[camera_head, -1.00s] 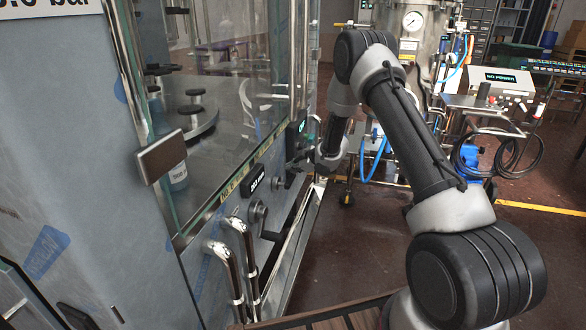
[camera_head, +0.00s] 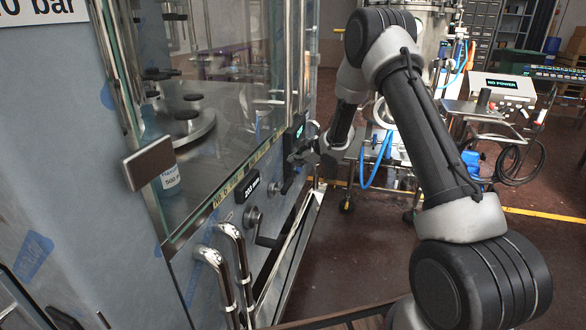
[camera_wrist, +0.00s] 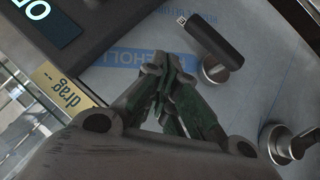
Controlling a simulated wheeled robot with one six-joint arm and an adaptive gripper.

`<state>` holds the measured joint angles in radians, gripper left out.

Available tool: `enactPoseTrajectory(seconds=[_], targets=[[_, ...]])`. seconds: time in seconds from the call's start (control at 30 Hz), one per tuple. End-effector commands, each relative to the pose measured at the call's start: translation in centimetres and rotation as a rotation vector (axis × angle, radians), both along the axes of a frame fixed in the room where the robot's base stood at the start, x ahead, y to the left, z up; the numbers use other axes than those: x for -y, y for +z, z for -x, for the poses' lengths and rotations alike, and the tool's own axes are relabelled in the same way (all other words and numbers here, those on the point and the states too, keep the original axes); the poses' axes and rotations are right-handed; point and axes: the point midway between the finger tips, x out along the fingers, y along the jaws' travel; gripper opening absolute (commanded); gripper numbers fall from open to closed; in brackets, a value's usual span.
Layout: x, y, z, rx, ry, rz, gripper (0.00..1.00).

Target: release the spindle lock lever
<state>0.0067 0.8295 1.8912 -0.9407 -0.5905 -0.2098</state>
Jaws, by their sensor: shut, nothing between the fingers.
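A black lever (camera_wrist: 212,32) on a round metal hub (camera_wrist: 219,67) shows in the wrist view, on the grey-blue machine panel. It looks like the spindle lock lever, but no readable label confirms this. My gripper (camera_wrist: 165,68) is shut and empty, with its fingertips left of the hub and below the lever in the picture. A visible gap separates them from the lever. In the head view my gripper (camera_head: 322,155) is beside the machine's front panel, near the lit display box (camera_head: 295,135); the lever cannot be made out clearly there.
A second metal knob (camera_wrist: 285,146) with a dark handle is at the lower right of the wrist view. A crank (camera_head: 255,218), a readout (camera_head: 250,188) and bent metal pipes (camera_head: 228,262) are lower on the panel. Floor (camera_head: 350,255) is open right of the machine.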

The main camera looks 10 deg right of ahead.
Motion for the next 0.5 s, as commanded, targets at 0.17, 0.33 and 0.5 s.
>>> enactPoseTrajectory(seconds=[0.17,0.33,0.5], targets=[[2.2,2.5,1.2,0.002,-0.002,0.000,0.00],[3.5,4.0,2.0,0.001,-0.002,-0.001,0.00],[3.9,4.4,2.3,0.000,0.000,0.000,0.00]])
